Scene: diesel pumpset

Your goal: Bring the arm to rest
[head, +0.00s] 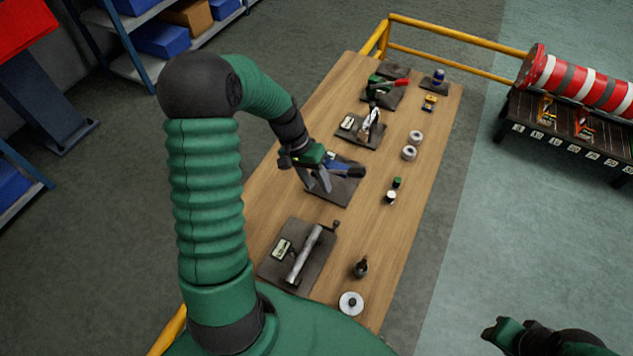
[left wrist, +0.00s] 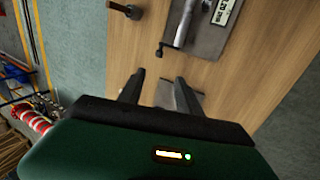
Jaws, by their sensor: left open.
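My left arm rises from the bottom of the head view and bends over the wooden table (head: 405,230). My left gripper (head: 318,183) hangs above the table's middle, over a dark mat (head: 345,192) with a blue-and-black tool (head: 349,170). The gripper partly hides that mat. In the left wrist view its two dark fingers (left wrist: 158,92) stand apart with nothing held between them. My right gripper (head: 500,332) shows at the lower right of the head view, over the floor and away from the table. Its jaws cannot be made out.
A mat with a grey cylindrical tool (head: 304,254) lies nearer, with a white disc (head: 350,303) beside it. Other tool mats and small parts stand farther along the table. A yellow rail (head: 455,38) runs behind it. A dark rack with a red-white roll (head: 590,85) stands right.

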